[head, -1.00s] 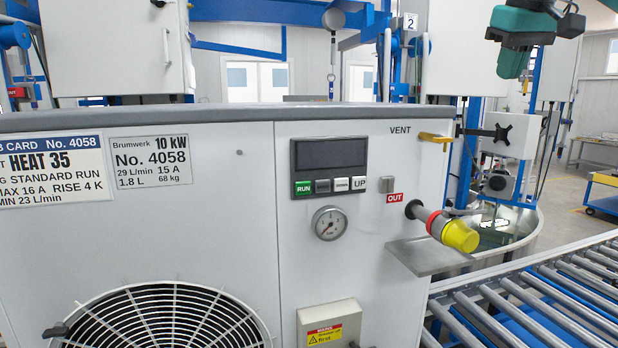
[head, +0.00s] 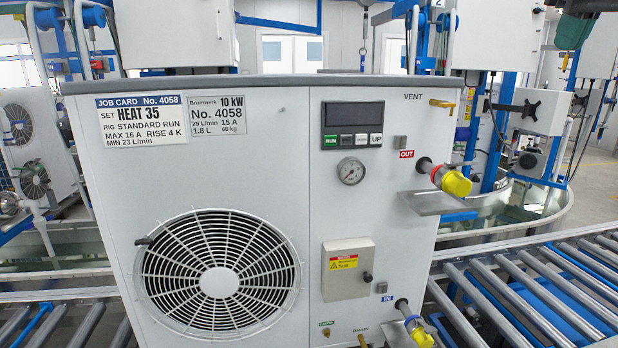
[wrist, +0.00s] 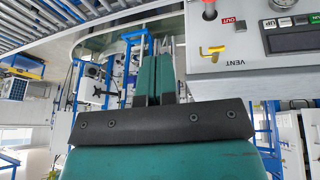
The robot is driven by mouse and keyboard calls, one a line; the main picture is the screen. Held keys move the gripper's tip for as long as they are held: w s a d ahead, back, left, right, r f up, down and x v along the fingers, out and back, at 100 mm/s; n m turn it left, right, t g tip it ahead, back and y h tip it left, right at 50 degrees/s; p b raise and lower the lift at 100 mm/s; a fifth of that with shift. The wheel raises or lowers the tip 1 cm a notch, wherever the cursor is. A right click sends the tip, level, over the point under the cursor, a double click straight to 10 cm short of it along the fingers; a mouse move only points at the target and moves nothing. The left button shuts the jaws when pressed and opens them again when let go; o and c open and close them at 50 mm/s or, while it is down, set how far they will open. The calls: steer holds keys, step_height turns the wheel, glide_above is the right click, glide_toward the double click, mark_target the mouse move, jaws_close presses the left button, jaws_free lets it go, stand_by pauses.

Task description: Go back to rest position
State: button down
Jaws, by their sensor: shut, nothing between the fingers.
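My gripper (wrist: 155,45) shows in the wrist view, where the picture is upside down. Its two green fingers lie side by side, shut and empty, and touch nothing visible. The white pump unit (head: 270,130) stands in front of me in the head view. Its panel corner with the yellow VENT lever (wrist: 212,52) is to the right of the fingers in the wrist view. In the head view only a green part of my arm shows at the top right; the fingers are out of that picture.
Roller conveyors (head: 540,290) run at both sides of the unit. A yellow-capped OUT fitting (head: 452,182) sticks out above a grey shelf (head: 440,203). A round basin (head: 545,205) and blue frames stand behind. A fan grille (head: 220,275) faces me.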

steer(key=s+a+f+n+g+y+b, duration=0.1)
steer(key=s+a+f+n+b, duration=0.15)
steer(key=a+f, duration=0.65)
steer(key=s+a+f+n+y+b, duration=0.1)
steer(key=s+a+f+n+b, duration=0.15)
steer(key=a+f, duration=0.75)
steer(key=s+a+f+n+g+y+b, duration=0.1)
steer(key=s+a+f, duration=0.4)
steer(key=s+f, duration=0.5)
steer(key=s+a+f+n+g+y+b, duration=0.1)
steer(key=s+a+f, duration=0.4)
steer(key=s+f, duration=0.6)
steer(key=shift+s+f+g+y+b, duration=0.3)
steer(key=shift+s+g+y+b, duration=0.3)
steer(key=shift+b, duration=0.5)
steer(key=shift+a, duration=0.1)
